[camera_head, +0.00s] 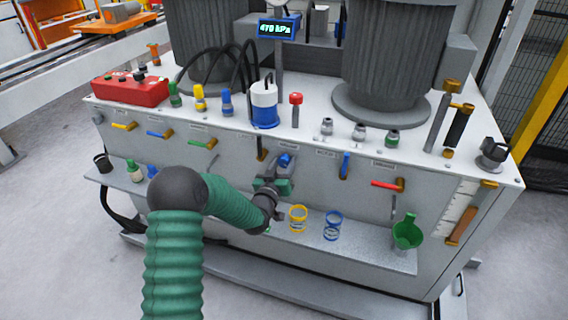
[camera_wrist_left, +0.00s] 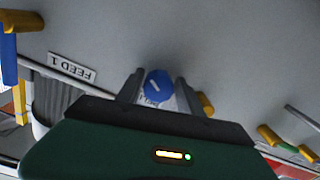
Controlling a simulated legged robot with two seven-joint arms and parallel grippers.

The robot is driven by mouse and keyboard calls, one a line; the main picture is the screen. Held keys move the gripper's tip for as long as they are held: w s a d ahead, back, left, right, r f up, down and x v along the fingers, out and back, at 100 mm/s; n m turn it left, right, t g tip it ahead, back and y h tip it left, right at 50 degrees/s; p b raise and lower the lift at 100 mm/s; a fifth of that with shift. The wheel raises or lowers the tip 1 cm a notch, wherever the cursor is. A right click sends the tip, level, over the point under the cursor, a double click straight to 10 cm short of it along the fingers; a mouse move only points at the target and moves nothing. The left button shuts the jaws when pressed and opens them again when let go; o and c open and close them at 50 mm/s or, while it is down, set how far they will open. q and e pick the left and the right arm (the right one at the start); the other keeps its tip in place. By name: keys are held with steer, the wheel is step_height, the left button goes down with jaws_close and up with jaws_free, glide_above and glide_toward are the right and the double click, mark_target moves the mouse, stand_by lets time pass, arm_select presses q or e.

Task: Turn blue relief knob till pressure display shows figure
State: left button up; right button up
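The blue relief knob (camera_head: 286,160) is on the grey front panel of the gantry bench. It also shows in the left wrist view (camera_wrist_left: 157,85), with a pale line across its round face. My left gripper (camera_head: 273,186) is at the panel, right at the knob. In the wrist view its two dark fingers (camera_wrist_left: 160,84) stand on both sides of the knob. I cannot tell whether they press on it. The pressure display (camera_head: 278,28) on a post reads what looks like 470 kPa. My right gripper is not in view.
Coloured levers line the panel, including a blue one (camera_head: 346,165) and a red one (camera_head: 388,184). A shelf (camera_head: 375,250) below holds a yellow spring (camera_head: 298,218), a blue spring (camera_head: 333,225) and a green funnel (camera_head: 407,233). A red control box (camera_head: 130,88) sits on top.

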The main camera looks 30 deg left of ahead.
arm_select(q)
steer(key=shift+o, duration=1.2)
steer(key=p+v, duration=0.3)
steer(key=v, duration=1.3)
steer(key=shift+s, duration=0.35)
steer(key=shift+d+f, duration=0.1)
